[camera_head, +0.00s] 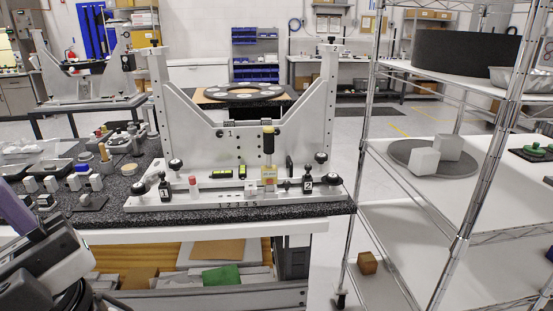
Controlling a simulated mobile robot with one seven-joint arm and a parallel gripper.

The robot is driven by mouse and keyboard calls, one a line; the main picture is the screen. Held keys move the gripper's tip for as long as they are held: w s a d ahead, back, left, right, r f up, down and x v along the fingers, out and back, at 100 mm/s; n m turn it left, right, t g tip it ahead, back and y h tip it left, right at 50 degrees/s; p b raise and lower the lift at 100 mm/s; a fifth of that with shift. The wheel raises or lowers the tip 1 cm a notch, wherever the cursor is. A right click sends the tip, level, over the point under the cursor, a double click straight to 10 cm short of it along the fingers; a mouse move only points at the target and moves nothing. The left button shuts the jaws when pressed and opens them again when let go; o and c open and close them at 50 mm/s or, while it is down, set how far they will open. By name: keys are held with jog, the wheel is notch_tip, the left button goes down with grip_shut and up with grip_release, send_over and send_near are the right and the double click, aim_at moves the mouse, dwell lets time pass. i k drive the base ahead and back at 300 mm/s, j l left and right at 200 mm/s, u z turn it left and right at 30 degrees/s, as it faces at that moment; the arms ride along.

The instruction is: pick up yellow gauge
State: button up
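The fixture (230,130) is a large light-grey frame on a speckled dark table. I cannot tell for certain which of these is the yellow gauge. None is held by anything. Grey and black parts of my arm show at the lower left, far from these pieces. No fingers of my gripper can be made out.
Black knobs and clamps (165,188) and a small red-topped piece (193,185) stand near the yellow pieces. Trays and small blocks (75,181) crowd the table's left. A wire shelf rack (460,240) stands close on the right. The speckled table's front edge (240,214) is mostly clear.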

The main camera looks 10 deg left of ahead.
aim_at(268, 171)
jog(key=i+l, duration=0.1)
jog(key=i, duration=1.05)
jog(key=j+u, duration=0.05)
